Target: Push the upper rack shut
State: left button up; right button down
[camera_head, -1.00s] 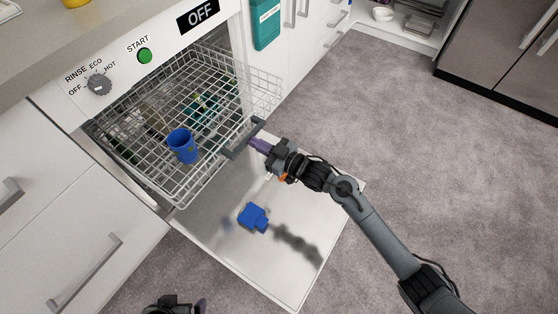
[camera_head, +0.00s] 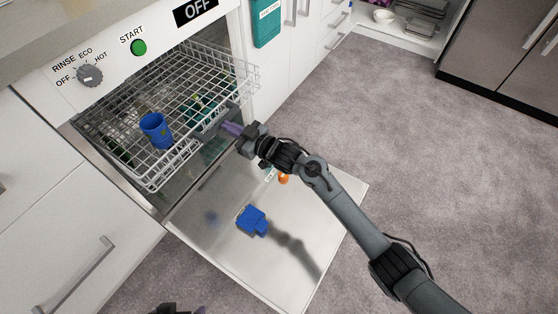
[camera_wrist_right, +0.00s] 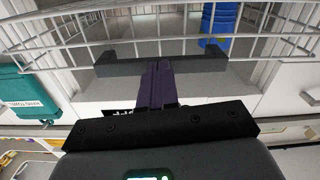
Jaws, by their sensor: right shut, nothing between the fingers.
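The white wire upper rack (camera_head: 190,150) is partly out of the dishwasher, above the open door (camera_head: 290,250). A blue cup (camera_head: 156,130) stands in the rack, and it also shows in the right wrist view (camera_wrist_right: 219,28). My right gripper (camera_head: 230,129) is shut and empty, its purple fingers at the dark handle (camera_head: 208,138) on the rack's front. In the right wrist view, the shut fingers (camera_wrist_right: 157,68) meet the dark handle (camera_wrist_right: 105,67); exact contact is hard to tell. My left gripper (camera_head: 178,309) is only a dark bit at the bottom edge of the head view.
A blue block-like object (camera_head: 251,221) and a small orange item (camera_head: 284,178) are at the open door. Green items sit under the rack's wires. The control panel with knob (camera_head: 90,76) is above. Grey carpet is clear at the right.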

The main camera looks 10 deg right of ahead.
aim_at(211, 118)
jog(key=shift+w+a, duration=0.1)
jog(key=shift+a, duration=0.05)
jog(key=shift+w, duration=0.1)
jog(key=b+x, duration=0.3)
jog(key=x, duration=0.4)
jog(key=shift+w+a, duration=0.25)
jog(key=shift+w, duration=0.05)
jog(key=shift+x, duration=2)
jog(key=shift+w, duration=0.1)
